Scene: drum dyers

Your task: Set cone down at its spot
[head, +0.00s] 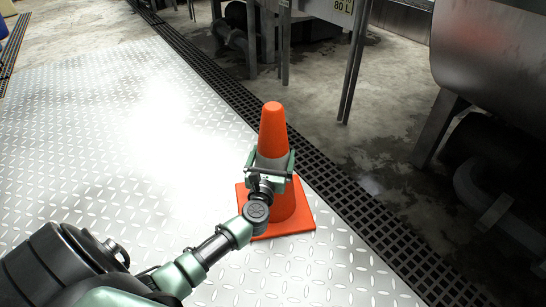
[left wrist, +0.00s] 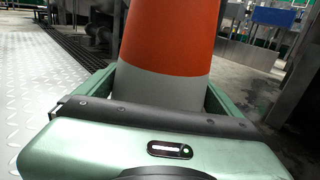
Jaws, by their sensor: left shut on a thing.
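The orange traffic cone (head: 272,131) with a grey-white band and a square orange base stands upright at the middle right of the head view. Its base appears to be at the plated floor beside the dark grating; I cannot tell whether it touches. My left gripper (head: 271,165) is shut around the cone at its pale band. In the left wrist view the cone (left wrist: 168,45) rises between the two green fingers of my left gripper (left wrist: 160,95). The lower part of the cone is hidden there. My right gripper is not in view.
A dark floor grating (head: 330,190) runs diagonally just right of the cone. Beyond it are metal machine legs (head: 355,65) and a large steel drum (head: 490,50) over wet concrete. The bright tread-plate floor (head: 110,130) to the left is clear.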

